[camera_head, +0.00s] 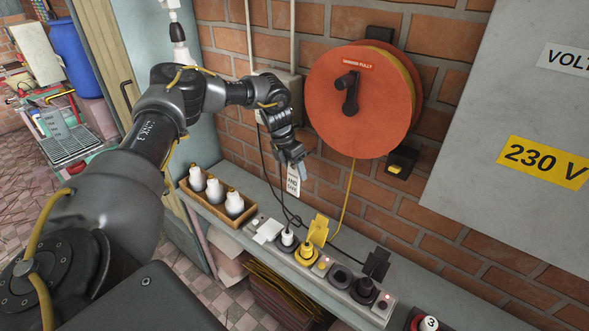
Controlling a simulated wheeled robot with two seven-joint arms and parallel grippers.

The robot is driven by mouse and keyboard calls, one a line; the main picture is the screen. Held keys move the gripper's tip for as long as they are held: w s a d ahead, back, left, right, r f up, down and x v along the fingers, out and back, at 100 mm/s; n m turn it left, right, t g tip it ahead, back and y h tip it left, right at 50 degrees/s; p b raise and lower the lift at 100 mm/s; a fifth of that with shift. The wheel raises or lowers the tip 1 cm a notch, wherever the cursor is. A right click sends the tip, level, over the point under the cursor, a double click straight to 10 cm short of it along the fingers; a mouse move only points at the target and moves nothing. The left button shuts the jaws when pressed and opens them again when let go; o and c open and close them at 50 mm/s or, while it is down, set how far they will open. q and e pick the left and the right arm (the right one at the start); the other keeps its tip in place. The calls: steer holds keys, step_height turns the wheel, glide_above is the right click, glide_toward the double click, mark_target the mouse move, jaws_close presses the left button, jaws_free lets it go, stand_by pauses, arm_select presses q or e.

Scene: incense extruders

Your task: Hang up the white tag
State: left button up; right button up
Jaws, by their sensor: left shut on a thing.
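The white tag (293,183) with dark lettering hangs below my left gripper (293,162), in front of the brick wall and above the shelf. My left gripper is shut on the tag's upper end, which the fingers hide. The tag is roughly upright and apart from the power strip below it. My right gripper is not in view. I cannot make out a hook or peg for the tag.
An orange cable reel (335,110) is on the wall to the right of the gripper. A power strip (325,272) with several plugs lies on the shelf below. A wooden tray (214,206) of white bottles stands at left. A grey panel (490,110) fills the right.

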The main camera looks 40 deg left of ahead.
arm_select(q)
steer(key=o, duration=1)
steer(key=shift+o, duration=0.2)
